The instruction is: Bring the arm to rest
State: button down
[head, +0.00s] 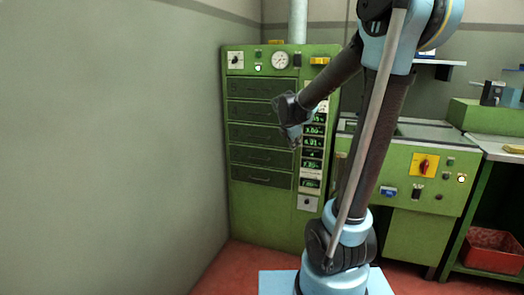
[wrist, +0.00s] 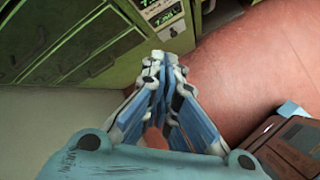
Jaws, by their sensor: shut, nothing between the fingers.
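My gripper (wrist: 156,60) is shut and empty in the wrist view, with its fingertips together and pointing out over the red floor (wrist: 230,60). In the head view my gripper (head: 295,140) hangs in the air in front of the green cabinet, at the end of my bent arm. I cannot tell how far it is from the cabinet front. No cork stoppers show in either view.
The green cabinet (head: 260,140) has drawers, a gauge and displays. A green machine bench (head: 425,210) with a red switch stands to its right. A red bin (head: 492,250) sits under a table at the right. A bare grey wall (head: 110,140) fills the left.

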jog(key=s+d+f+m+g+y, duration=0.1)
jog(key=s+f+m, duration=0.3)
jog(key=s+m, duration=0.3)
jog(key=s+d+f+m+g+y, duration=0.1)
jog(key=s+f+m, duration=0.3)
jog(key=s+m, duration=0.4)
jog(key=s+d+f+m+g+y, duration=0.1)
jog(key=s+f+m, duration=0.3)
jog(key=s, duration=1.5)
jog(key=d+m+g, duration=0.1)
jog(key=m, duration=0.2)
jog(key=shift+d+f+m+g, duration=0.2)
jog(key=shift+d+m+g, duration=0.1)
jog(key=shift+m, duration=0.1)
